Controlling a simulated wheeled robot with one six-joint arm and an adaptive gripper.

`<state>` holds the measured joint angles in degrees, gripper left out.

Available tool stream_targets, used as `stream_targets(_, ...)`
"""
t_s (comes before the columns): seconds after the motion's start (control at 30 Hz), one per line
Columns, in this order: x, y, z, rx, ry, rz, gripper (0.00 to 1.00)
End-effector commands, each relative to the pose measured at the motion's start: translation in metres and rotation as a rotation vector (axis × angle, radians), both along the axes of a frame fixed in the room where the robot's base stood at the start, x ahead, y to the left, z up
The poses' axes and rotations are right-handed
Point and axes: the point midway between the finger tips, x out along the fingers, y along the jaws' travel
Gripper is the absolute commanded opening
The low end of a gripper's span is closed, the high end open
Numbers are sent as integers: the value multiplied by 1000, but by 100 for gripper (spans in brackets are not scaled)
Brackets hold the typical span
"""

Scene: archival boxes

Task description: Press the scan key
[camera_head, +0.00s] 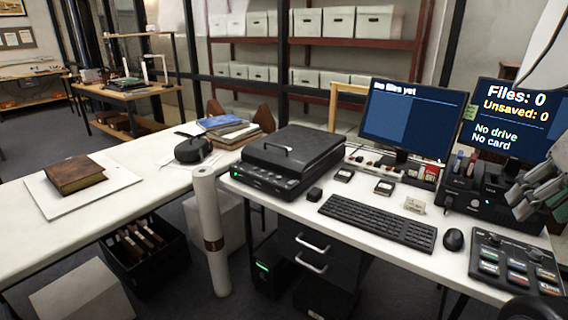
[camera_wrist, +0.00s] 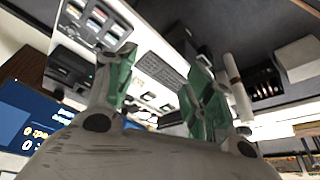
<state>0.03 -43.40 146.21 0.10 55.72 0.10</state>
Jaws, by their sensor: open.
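A dark key panel (camera_head: 517,266) with several coloured, labelled keys lies at the right end of the white desk; the labels are too small to read, so I cannot tell which is the scan key. The panel also shows at the top left of the wrist view (camera_wrist: 95,22). My gripper (camera_head: 538,190) is at the right edge of the head view, raised above the desk and behind the panel, apart from it. In the wrist view its green-padded fingers (camera_wrist: 163,88) are spread with nothing between them.
A black flat scanner (camera_head: 290,160) stands on the desk's left part. A keyboard (camera_head: 378,222), mouse (camera_head: 453,239) and two monitors (camera_head: 412,118) are nearby. The right monitor (camera_head: 510,120) reads "Files: 0, Unsaved: 0, No drive, No card". An old book (camera_head: 75,174) lies on the left table.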

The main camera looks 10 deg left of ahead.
Motion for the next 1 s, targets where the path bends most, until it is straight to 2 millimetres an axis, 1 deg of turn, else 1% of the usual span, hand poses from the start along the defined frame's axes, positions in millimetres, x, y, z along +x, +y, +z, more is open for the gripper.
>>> stream_targets(0.27, 0, 0, 0, 0, 0, 0, 53)
stream_targets(0.3, 0, 0, 0, 0, 0, 0, 49)
stream_targets(0.37, 0, 0, 0, 0, 0, 0, 38)
stream_targets(0.5, 0, 0, 0, 0, 0, 0, 13)
stream_targets(0.57, 0, 0, 0, 0, 0, 0, 2)
stream_targets(0.6, 0, 0, 0, 0, 0, 0, 0)
stream_targets(1.0, 0, 0, 0, 0, 0, 0, 0)
